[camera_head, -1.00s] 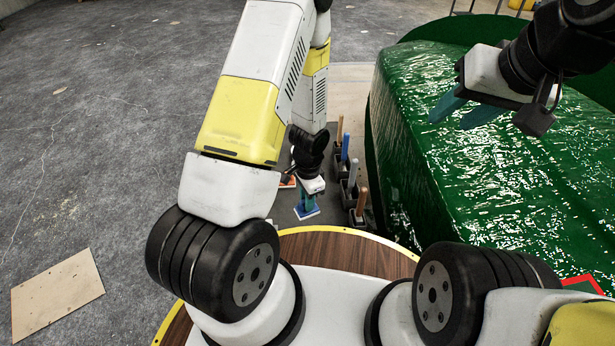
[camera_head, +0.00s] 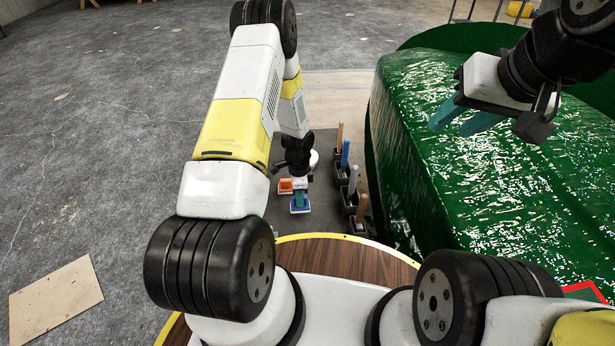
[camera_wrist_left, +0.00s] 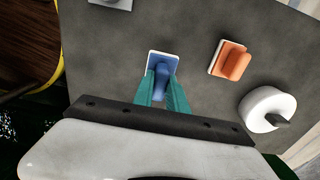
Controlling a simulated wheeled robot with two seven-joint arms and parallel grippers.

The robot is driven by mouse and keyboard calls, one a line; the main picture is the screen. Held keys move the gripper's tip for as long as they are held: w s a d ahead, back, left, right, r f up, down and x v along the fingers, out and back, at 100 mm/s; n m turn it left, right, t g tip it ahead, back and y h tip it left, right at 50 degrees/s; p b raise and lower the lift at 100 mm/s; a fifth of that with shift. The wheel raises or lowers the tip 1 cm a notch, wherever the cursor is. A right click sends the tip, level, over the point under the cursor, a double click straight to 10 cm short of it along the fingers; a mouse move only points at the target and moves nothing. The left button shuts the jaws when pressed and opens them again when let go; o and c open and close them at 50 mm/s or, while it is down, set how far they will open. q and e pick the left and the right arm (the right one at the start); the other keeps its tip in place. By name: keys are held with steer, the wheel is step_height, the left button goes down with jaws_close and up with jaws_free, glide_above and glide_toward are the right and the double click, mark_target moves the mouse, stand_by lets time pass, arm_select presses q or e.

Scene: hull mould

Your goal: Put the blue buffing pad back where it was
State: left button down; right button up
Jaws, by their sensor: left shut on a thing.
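The blue buffing pad (camera_head: 299,207) is at my left gripper (camera_head: 300,196), over the dark grey mat (camera_head: 325,220). In the left wrist view the blue pad (camera_wrist_left: 161,65) has a white base and a blue grip. The teal fingers of my left gripper (camera_wrist_left: 162,85) are shut on that grip. I cannot tell whether the pad touches the mat. My right gripper (camera_head: 463,117) is over the green hull mould (camera_head: 480,190), its two teal fingers apart with nothing between them.
An orange pad (camera_wrist_left: 231,61) and a white round tool (camera_wrist_left: 267,109) stand on the mat; the orange pad (camera_head: 285,186) is left of my left gripper in the head view. Several handled tools in dark holders (camera_head: 353,200) line the mat's right side. A white-edged item (camera_wrist_left: 112,3) lies at the mat's far edge.

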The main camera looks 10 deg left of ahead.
arm_select(q)
steer(key=shift+w+a, duration=0.15)
steer(key=shift+w, duration=0.4)
steer(key=shift+w+f, duration=0.1)
steer(key=shift+f, duration=1.7)
steer(key=shift+f, duration=0.1)
steer(key=c, duration=1.3)
jaws_free()
steer(key=shift+c, duration=0.2)
